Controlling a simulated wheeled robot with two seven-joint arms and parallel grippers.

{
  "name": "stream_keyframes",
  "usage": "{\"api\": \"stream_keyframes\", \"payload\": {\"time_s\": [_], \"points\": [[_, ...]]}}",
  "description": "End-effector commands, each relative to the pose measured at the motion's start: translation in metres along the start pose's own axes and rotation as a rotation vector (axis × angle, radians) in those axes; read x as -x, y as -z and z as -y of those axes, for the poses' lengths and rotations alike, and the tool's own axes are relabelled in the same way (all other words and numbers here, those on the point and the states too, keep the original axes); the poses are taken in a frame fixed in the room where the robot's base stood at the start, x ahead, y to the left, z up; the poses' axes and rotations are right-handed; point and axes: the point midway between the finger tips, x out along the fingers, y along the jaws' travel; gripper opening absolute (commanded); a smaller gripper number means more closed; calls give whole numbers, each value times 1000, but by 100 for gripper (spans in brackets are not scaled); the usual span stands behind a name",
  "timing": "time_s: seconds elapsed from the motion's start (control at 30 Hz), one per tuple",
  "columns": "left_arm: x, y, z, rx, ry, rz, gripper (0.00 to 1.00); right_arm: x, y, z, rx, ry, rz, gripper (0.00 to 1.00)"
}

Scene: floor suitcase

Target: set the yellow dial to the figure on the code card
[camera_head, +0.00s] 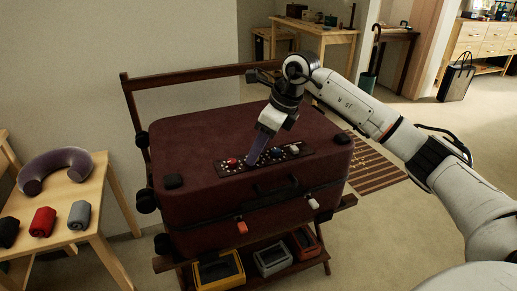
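A dark red suitcase (195,140) lies flat on a wooden rack. A dark dial strip (240,168) is set on its top, with a red dial (232,162) and a blue dial (276,152) ringed by pale marks. My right gripper (253,160) reaches down onto the strip between these two dials. Its fingers look close together and cover what lies under them. I make out no yellow dial; it may be hidden there. I cannot make out a code card. My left gripper is out of view.
Red and white latches sit on the suitcase front. Yellow, grey and red trays (219,270) stand on the rack's lower shelf. A wooden bench (62,195) at left holds a neck pillow and rolled cloths. A striped mat (375,175) lies behind right.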

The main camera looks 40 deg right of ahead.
Motion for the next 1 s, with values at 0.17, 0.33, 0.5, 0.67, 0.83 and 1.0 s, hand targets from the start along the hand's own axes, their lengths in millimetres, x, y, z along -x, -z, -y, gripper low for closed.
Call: {"api": "stream_keyframes", "payload": {"time_s": [0.17, 0.33, 0.5, 0.67, 0.83, 1.0], "points": [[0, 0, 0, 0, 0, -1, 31, 0, 0, 0, 0, 0, 0, 14], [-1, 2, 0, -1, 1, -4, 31, 0, 0, 0, 0, -1, 0, 0], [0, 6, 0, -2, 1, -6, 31, 2, 0, 0, 17, -9, 0, 0], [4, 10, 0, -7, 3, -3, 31, 3, -1, 1, 75, -33, -1, 0], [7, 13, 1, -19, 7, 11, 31, 4, -2, 3, 178, -78, 0, 0], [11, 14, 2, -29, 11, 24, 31, 4, -3, 4, 301, -127, 1, 0]]}}
